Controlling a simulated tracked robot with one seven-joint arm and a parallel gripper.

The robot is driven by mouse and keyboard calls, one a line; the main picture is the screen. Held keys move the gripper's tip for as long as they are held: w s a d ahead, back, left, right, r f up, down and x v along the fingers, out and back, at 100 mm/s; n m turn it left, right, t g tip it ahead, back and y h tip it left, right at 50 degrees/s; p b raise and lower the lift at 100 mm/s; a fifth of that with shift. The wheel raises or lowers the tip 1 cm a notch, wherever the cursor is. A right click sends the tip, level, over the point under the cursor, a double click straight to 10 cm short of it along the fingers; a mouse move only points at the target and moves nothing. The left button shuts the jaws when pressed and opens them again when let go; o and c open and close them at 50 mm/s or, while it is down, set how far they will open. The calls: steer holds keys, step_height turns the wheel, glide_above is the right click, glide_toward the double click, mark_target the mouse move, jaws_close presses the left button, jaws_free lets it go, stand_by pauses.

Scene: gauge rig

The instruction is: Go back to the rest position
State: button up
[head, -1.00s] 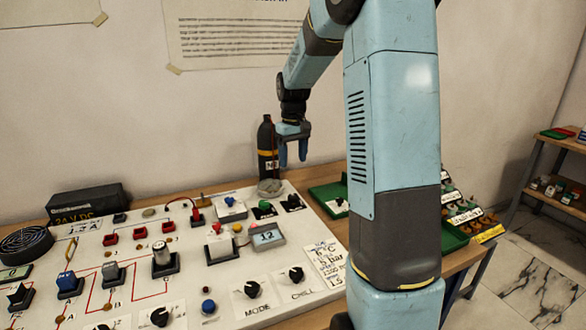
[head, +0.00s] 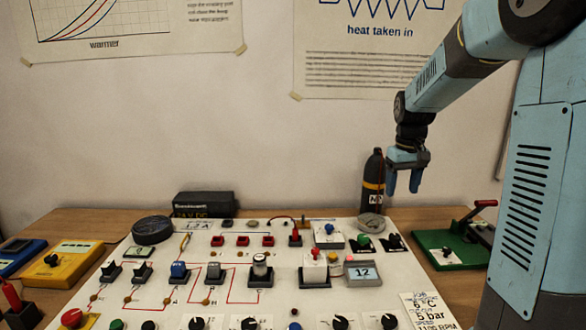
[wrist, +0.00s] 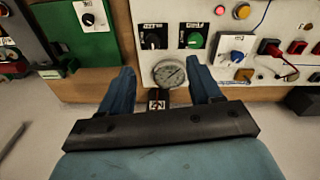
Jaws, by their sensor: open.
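My gripper (head: 403,181) hangs fingers down at the right of the head view, above the back right of the white panel (head: 330,310). Its two blue fingers are apart with nothing between them. In the wrist view the open fingers (wrist: 160,92) frame the round gauge (wrist: 169,73), which lies beyond them. The gauge also shows in the head view (head: 371,222), in front of a dark bottle with an orange band (head: 373,190). My gripper is beside the bottle's upper part in the picture; I cannot tell the gap.
A black power supply (head: 203,204) stands behind the panel. Yellow (head: 72,264) and blue (head: 22,258) meters lie at the left.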

steer(key=s+a+r+t, duration=0.1)
steer(key=s+a+r, duration=0.1)
steer(key=s, duration=0.7)
steer(key=s+a+r+m+t, duration=0.1)
steer(key=s+a+t, duration=0.1)
steer(key=s, duration=0.7)
steer(key=s+a+r+t, duration=0.1)
steer(key=s+a+r, duration=0.1)
steer(key=s, duration=0.7)
steer(key=shift+s+a+r+m+t, duration=0.3)
steer(key=shift+s+a+m+t, duration=0.1)
steer(key=shift+a, duration=0.25)
